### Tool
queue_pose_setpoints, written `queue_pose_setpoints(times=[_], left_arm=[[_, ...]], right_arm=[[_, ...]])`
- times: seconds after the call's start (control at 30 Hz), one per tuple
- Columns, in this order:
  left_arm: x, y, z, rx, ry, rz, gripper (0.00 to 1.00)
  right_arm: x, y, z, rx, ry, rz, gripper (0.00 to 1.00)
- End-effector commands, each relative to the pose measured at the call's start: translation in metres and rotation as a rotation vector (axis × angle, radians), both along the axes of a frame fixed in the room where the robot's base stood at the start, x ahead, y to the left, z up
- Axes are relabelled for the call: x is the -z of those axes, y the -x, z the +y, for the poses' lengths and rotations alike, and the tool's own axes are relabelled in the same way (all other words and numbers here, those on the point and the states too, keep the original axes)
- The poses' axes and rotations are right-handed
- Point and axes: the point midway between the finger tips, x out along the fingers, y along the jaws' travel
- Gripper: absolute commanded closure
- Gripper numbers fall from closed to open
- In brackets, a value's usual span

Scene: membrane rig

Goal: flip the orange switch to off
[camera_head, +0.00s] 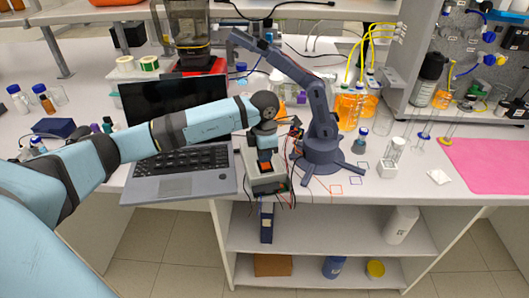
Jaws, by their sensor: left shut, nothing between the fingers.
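The orange switch (266,168) shows as a small orange patch on top of a grey box (268,184) at the bench's front edge. Too little of it shows to tell which way it is tipped. My left arm comes in from the left over the laptop. My left gripper (265,157) points down just above and behind the switch, shut and empty. I cannot tell whether its fingertips touch the switch. My right gripper is not in view.
An open laptop (180,186) lies left of the box. A dark blue-grey desktop arm (322,125) stands close to the right, with thin wires near it. Flasks of orange liquid (347,111) stand behind. A pink mat (488,165) lies at far right.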

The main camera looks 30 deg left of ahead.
Motion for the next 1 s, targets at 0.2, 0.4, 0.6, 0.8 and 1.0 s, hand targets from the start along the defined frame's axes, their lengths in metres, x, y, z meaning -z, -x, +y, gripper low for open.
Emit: queue_pose_setpoints(times=[0.2, 0.4, 0.6, 0.8, 1.0], left_arm=[[0.006, -0.001, 0.001, 0.0, 0.0, 0.0, 1.0], [0.006, 0.0, 0.0, 0.0, 0.0, 0.003, 1.0], [0.005, 0.004, -0.004, 0.001, 0.0, 0.005, 1.0], [0.002, 0.01, -0.011, 0.003, 0.0, 0.006, 1.0], [0.001, 0.01, -0.011, 0.001, 0.0, 0.003, 1.0]], right_arm=[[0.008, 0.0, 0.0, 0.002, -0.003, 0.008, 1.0], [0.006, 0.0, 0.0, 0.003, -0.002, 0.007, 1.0], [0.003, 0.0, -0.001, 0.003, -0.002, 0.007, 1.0], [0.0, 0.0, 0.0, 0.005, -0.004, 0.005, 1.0], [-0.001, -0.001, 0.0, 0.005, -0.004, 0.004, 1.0]])
